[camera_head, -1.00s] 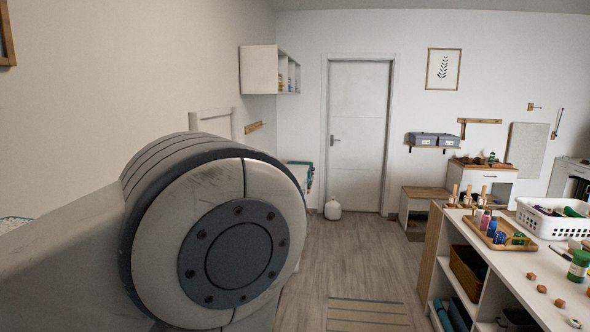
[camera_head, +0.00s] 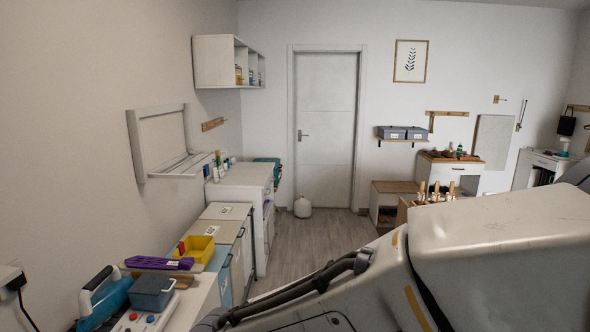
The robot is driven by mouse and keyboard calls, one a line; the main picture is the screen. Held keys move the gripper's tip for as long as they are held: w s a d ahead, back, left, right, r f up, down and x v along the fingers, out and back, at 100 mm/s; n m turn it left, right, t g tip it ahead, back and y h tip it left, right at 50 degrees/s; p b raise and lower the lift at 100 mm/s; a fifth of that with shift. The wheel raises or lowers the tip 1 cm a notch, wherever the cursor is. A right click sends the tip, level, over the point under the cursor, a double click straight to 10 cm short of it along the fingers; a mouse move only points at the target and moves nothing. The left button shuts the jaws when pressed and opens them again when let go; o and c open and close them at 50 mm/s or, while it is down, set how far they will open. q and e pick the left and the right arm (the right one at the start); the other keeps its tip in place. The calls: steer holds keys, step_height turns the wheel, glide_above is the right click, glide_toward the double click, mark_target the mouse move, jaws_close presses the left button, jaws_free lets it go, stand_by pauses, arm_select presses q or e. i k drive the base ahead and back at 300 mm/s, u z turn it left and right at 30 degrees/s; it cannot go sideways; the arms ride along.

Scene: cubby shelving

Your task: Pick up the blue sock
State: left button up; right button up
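I cannot make out a blue sock anywhere in the head view. Neither of my grippers shows. A large white link of my own arm with a black cable fills the lower right of the picture and hides the floor and most of the shelving behind it.
Along the left wall stand a white cabinet (camera_head: 243,184) and low bins. A yellow tray (camera_head: 195,249), a purple strip (camera_head: 158,263) and a grey-blue box (camera_head: 152,291) lie nearer. Wood floor (camera_head: 304,241) is clear before the closed door (camera_head: 326,130).

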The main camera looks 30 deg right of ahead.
mark_target(206, 173)
steer(key=z, duration=1.2)
steer(key=i, duration=4.75)
steer(key=u, duration=2.55)
